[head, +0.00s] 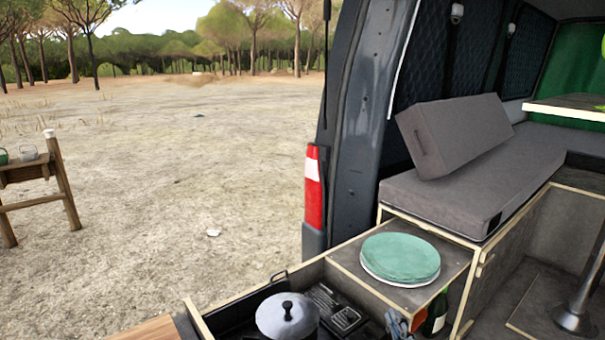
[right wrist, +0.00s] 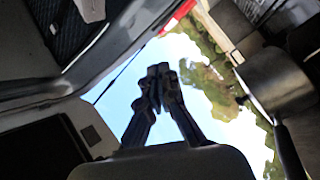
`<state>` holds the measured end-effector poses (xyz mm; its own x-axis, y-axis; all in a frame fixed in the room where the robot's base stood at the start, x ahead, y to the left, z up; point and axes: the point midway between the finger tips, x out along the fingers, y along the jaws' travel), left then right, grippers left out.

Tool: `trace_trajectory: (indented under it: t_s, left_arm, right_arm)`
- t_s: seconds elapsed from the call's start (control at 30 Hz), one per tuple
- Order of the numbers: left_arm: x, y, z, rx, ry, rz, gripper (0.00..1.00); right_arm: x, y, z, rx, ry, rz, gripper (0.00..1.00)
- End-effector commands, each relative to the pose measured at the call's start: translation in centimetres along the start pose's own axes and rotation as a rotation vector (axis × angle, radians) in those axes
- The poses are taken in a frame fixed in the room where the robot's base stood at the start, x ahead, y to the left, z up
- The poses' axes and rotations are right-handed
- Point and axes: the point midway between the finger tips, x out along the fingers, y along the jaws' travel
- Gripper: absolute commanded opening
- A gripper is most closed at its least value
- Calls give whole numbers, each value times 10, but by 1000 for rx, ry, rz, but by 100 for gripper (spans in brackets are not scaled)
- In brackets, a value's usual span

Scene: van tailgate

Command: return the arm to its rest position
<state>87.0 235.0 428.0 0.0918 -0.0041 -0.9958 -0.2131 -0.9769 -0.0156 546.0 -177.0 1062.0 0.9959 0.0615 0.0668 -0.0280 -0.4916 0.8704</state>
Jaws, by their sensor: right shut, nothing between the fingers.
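My right gripper (right wrist: 158,80) shows in the right wrist view with its dark fingers together and nothing between them. It stands against bright sky and treetops, with the van's doorway edge to its left. I cannot clearly make out either arm in the head view. My left gripper is not in view.
In the head view, a pot with a lid (head: 287,316) sits in the pull-out kitchen, beside green plates (head: 400,257) on a grey top. A bottle (head: 436,314) stands below. Grey cushions (head: 455,135) lie inside the van. A wooden table (head: 38,180) stands far left on open ground.

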Motion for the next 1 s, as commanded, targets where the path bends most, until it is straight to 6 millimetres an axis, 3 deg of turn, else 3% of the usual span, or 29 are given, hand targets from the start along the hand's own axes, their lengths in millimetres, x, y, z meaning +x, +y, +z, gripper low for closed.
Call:
trace_trajectory:
  t_s: [0.03,0.1,0.23,0.43,0.7,0.73,1.0]
  left_arm:
    - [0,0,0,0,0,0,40]
    - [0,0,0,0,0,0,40]
    - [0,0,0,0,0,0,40]
    - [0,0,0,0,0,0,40]
    - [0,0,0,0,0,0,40]
    - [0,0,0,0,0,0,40]
    - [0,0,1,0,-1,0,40]
  right_arm:
    - [-19,-18,27,116,-127,-71,0]
    - [-50,-45,60,267,-303,-173,0]
    - [-116,-92,97,484,-586,-351,0]
    - [-199,-135,112,666,-868,-547,0]
    - [-291,-161,104,803,-1138,-753,0]
    - [-297,-164,104,811,-1161,-769,0]
    - [-283,-231,141,794,-1174,-781,0]
